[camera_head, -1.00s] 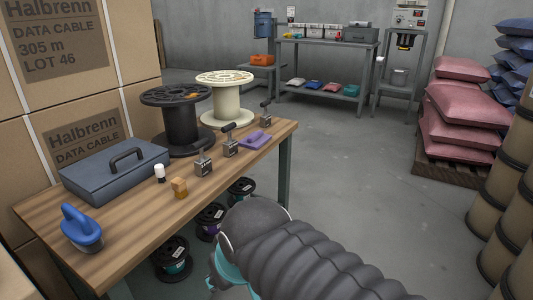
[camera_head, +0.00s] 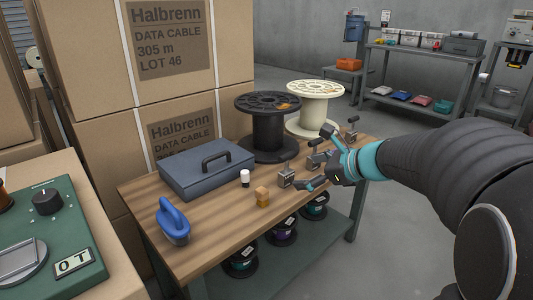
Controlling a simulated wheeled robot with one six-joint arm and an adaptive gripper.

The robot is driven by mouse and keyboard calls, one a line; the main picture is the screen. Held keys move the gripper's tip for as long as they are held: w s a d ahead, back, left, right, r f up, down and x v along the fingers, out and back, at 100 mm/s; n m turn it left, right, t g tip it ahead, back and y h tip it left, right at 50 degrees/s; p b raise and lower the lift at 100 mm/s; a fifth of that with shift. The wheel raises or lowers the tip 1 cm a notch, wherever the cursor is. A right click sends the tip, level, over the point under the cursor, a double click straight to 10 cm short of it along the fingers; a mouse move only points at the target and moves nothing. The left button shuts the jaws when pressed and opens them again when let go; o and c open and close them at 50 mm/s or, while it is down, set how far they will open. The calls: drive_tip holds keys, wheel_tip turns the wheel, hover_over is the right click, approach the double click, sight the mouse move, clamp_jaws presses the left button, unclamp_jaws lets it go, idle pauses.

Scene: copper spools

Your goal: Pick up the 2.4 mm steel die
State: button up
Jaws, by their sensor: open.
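Small grey metal blocks with dark upright handles stand in a row on the wooden workbench (camera_head: 215,232); they look like the steel dies. The near die (camera_head: 286,179) stands just left of my gripper. The middle die (camera_head: 315,162) is partly covered by my gripper, and the far die (camera_head: 351,136) stands behind it. Their size marks are too small to read, so I cannot tell which is 2.4 mm. My gripper (camera_head: 313,158) is open over the right part of the bench, pointing left, with its fingers spread. I see nothing held in it.
A wooden block (camera_head: 262,197), a white-topped black item (camera_head: 245,178), a blue-handled tool (camera_head: 173,222) and a grey toolbox (camera_head: 207,167) stand left of the dies. A black spool (camera_head: 267,130) and a cream spool (camera_head: 314,105) stand behind.

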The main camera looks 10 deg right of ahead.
drive_tip(key=w+d+r+m+t, duration=0.1)
drive_tip(key=w+d+m+t, duration=0.1)
drive_tip(key=w+d+m, duration=0.25)
approach(288, 154)
drive_tip(key=x, duration=0.4)
drive_tip(key=shift+a, duration=0.25)
drive_tip(key=shift+x, duration=3.1)
drive_tip(key=shift+d, duration=0.2)
drive_tip(key=shift+c, duration=0.2)
drive_tip(key=c, duration=1.6)
clamp_jaws()
drive_tip(key=shift+r, duration=0.15)
